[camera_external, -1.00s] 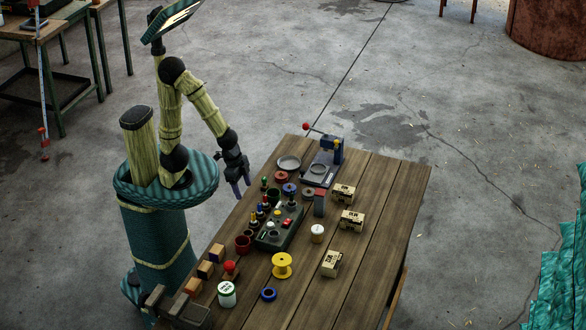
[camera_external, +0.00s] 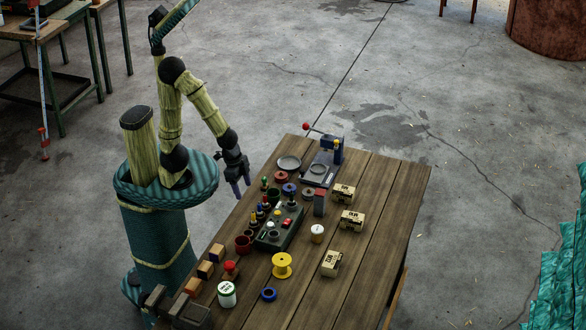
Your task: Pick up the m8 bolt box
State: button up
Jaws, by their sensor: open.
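Three small cardboard-coloured boxes with dark printing stand along the right part of the wooden table: a far box (camera_external: 344,194), a middle box (camera_external: 352,221) and a near box (camera_external: 331,263). Their labels are too small to read, so I cannot tell which is the m8 bolt box. My gripper (camera_external: 240,188) is open and empty, pointing down beside the table's left edge. It is apart from all three boxes, with many other items between.
The wooden table (camera_external: 375,270) holds a dark tray of small parts (camera_external: 292,232), a yellow spool (camera_external: 282,265), a white tin (camera_external: 227,294), a blue press (camera_external: 325,165), a plate (camera_external: 289,163) and wooden blocks (camera_external: 205,270). The table's right strip is clear.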

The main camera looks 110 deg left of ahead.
jog(key=shift+o, duration=0.8)
